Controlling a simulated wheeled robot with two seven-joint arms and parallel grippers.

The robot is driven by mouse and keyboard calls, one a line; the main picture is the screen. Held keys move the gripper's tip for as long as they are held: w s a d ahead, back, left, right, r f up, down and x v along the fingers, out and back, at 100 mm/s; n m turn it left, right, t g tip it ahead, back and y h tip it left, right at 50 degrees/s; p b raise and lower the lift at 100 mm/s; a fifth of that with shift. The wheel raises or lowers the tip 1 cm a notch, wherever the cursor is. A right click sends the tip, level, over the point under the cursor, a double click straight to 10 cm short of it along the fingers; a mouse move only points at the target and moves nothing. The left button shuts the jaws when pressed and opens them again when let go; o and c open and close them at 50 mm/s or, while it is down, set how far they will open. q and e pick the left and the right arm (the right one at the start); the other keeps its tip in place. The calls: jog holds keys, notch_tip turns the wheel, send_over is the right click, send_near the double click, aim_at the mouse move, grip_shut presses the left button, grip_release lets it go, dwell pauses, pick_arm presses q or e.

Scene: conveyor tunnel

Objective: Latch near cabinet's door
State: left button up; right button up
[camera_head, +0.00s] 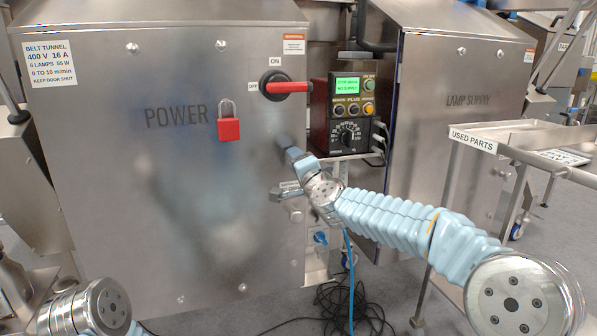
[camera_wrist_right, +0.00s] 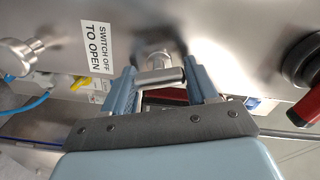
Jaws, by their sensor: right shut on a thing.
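The near cabinet's steel door (camera_head: 110,200), lettered POWER, fills the left half of the head view. It looks flush with its frame, though I cannot tell whether it is latched. My right gripper (camera_head: 287,146) is at the door's right edge, below the red rotary switch handle (camera_head: 287,87). In the right wrist view the gripper (camera_wrist_right: 162,78) has its two fingers on either side of a short metal handle bar (camera_wrist_right: 165,76) and is shut on it. A "SWITCH OFF TO OPEN" label (camera_wrist_right: 97,45) is beside it. My left gripper is out of view; only that arm's wrist shows.
A red padlock (camera_head: 229,128) hangs on the door. A control box (camera_head: 349,110) stands right of the switch. The lamp supply cabinet (camera_head: 450,140) and a used parts tray (camera_head: 510,137) are at the right. Black cables (camera_head: 345,308) lie on the floor.

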jog(key=shift+f+m+b, duration=0.15)
jog(key=shift+m+b, duration=0.55)
jog(key=shift+m, duration=1.2)
jog(key=o, duration=1)
jog(key=shift+c, duration=0.2)
jog(key=b+v, duration=0.2)
jog(key=v, duration=1.1)
jog(key=shift+s, duration=0.35)
jog(key=shift+d, duration=0.15)
